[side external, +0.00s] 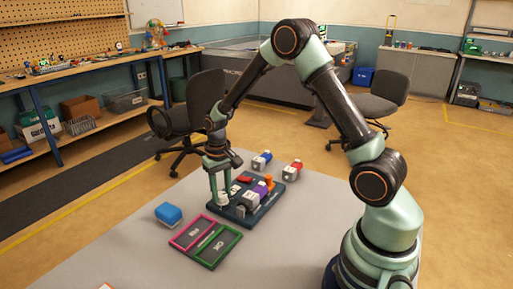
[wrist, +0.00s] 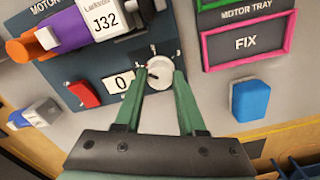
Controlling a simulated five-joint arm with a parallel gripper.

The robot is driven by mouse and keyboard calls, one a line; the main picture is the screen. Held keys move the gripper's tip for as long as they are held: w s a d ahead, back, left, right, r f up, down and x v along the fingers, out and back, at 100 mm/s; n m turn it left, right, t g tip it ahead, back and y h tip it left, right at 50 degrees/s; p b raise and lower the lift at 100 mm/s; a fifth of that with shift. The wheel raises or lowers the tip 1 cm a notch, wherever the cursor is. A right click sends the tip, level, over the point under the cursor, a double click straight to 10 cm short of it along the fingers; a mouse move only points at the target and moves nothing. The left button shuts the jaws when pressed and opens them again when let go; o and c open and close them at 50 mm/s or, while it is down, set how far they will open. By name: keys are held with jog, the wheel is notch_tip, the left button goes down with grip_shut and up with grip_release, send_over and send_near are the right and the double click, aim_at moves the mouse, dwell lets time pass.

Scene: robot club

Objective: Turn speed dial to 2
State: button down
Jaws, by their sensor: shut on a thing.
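The speed dial (wrist: 160,74) is a round pale knob with a dark mark, set on a dark blue panel (wrist: 117,62). A white window showing 0 (wrist: 121,82) is beside it. My gripper (wrist: 159,76) is shut on the dial, one fingertip on each side of it. The dial's exact pointer angle is too small to read. In the side external view my gripper (side external: 220,198) points down at the left part of the panel, and its fingers hide the dial there.
A red switch (wrist: 83,94) and a purple-and-orange motor labelled J32 (wrist: 65,35) are on the panel close by. A pink-rimmed FIX tray (side external: 193,232), a green-rimmed OK tray (side external: 219,246) and a blue block (side external: 169,213) lie nearby. Two loose motors stand behind the panel.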

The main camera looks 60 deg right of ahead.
aim_at(221, 194)
jog(key=m, duration=0.4)
jog(key=shift+m, duration=2.5)
jog(key=c, duration=0.5)
grip_release()
jog(key=shift+r, duration=0.1)
notch_tip(221, 194, up, 12)
jog(key=shift+w, duration=0.1)
